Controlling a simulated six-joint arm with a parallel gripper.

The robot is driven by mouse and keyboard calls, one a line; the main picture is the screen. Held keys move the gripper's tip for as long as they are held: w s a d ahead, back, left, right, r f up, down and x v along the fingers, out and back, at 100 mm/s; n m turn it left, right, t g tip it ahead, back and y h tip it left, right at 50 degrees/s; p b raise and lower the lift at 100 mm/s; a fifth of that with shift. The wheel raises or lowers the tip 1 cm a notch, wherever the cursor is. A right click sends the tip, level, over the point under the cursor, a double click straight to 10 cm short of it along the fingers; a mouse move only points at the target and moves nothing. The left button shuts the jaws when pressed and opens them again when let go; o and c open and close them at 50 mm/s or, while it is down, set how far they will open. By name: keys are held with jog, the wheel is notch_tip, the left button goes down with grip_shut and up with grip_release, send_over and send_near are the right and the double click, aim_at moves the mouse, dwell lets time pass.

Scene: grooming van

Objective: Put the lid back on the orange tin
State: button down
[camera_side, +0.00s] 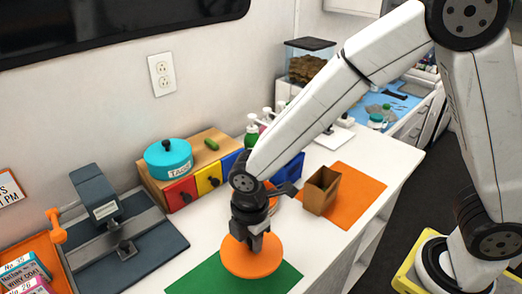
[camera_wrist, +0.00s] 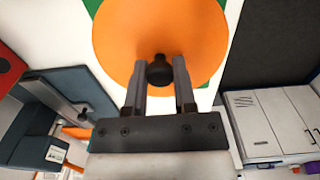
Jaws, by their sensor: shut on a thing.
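The orange round lid (camera_side: 252,262) is at the green mat (camera_side: 208,276) near the front of the counter. My gripper (camera_side: 257,240) is above it, pointing down. In the wrist view, my gripper (camera_wrist: 160,70) is shut on the lid's dark knob, and the orange lid (camera_wrist: 160,25) fills the upper middle. I cannot tell whether the lid touches the mat or hangs just over it. An orange rounded edge (camera_side: 273,203) shows just behind my wrist; most of it is hidden, so I cannot tell if it is the tin.
A brown open box (camera_side: 321,191) stands on an orange mat (camera_side: 361,182) to the right. A teal pot (camera_side: 168,160) sits on a coloured drawer unit (camera_side: 210,179) behind. A grey clamp device (camera_side: 105,212) is at left. White counter shows between the mats.

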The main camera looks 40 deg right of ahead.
jog(key=w+d+r, duration=0.4)
jog(key=w+d, duration=1)
jog(key=w, duration=0.1)
jog(key=shift+d+n+h, duration=0.3)
jog(key=shift+d+n, duration=0.05)
jog(key=shift+n, duration=0.05)
jog(key=shift+f, duration=0.3)
jog(key=shift+f, duration=2.95)
jog(key=shift+f, duration=0.2)
jog(key=shift+c, duration=1.8)
grip_release()
jog(key=shift+o, duration=0.3)
